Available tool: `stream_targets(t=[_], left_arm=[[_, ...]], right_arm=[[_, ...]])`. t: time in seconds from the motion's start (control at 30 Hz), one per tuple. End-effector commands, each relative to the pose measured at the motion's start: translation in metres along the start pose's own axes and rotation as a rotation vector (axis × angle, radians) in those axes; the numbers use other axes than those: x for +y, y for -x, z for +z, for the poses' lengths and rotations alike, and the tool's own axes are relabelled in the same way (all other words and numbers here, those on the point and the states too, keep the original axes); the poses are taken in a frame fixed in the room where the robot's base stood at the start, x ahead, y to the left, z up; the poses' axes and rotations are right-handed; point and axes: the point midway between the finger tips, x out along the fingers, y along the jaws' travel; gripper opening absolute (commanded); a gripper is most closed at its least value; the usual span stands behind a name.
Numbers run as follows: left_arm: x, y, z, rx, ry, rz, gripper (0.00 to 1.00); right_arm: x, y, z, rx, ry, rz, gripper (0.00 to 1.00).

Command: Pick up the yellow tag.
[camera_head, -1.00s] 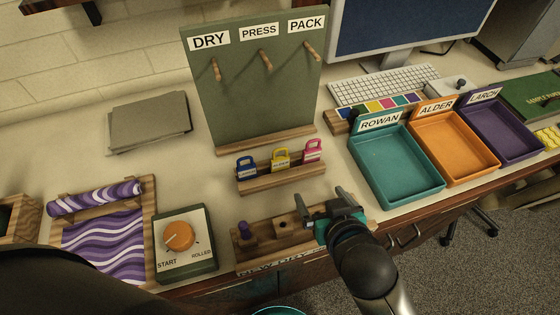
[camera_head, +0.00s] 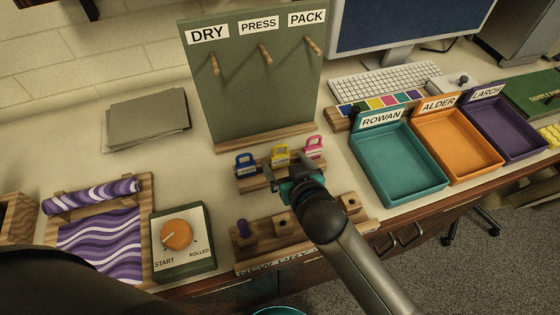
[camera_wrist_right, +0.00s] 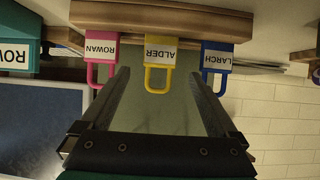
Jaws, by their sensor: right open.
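The yellow tag (camera_head: 280,154) stands in a small wooden rack (camera_head: 249,186), between a blue tag (camera_head: 245,164) and a pink tag (camera_head: 313,147). In the right wrist view, which is upside down, the yellow tag (camera_wrist_right: 160,42) reads ALDER and its loop hangs between my finger outlines. My right gripper (camera_head: 285,170) is open and empty, just in front of the rack at the yellow tag. Its fingers (camera_wrist_right: 158,84) show on both sides of the loop; I cannot tell whether they touch it. The gripper hides part of the rack's front. My left gripper is not in view.
A peg board (camera_head: 250,95) stands behind the rack. A wooden holder (camera_head: 262,250) lies in front, under my right arm. Teal (camera_head: 398,197), orange and purple trays sit to the right. A dial box (camera_head: 184,265) stands at the left.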

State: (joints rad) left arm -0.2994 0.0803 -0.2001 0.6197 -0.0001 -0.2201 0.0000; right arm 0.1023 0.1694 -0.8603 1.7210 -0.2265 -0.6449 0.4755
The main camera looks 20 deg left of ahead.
Motion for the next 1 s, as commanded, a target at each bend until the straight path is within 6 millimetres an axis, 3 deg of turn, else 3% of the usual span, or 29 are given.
stream_targets(t=[0.17, 0.6, 0.9, 1.0], left_arm=[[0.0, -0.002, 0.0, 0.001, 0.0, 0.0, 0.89], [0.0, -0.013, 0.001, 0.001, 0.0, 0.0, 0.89], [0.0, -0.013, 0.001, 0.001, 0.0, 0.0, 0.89], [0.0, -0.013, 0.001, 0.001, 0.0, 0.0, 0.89]], right_arm=[[0.0, -0.007, 0.001, -0.001, 0.001, 0.0, 0.95], [0.001, -0.052, 0.004, -0.001, 0.001, 0.0, 0.95], [0.001, -0.055, 0.003, -0.001, 0.0, -0.001, 0.95], [0.001, -0.054, 0.004, -0.001, 0.0, -0.001, 0.86]])
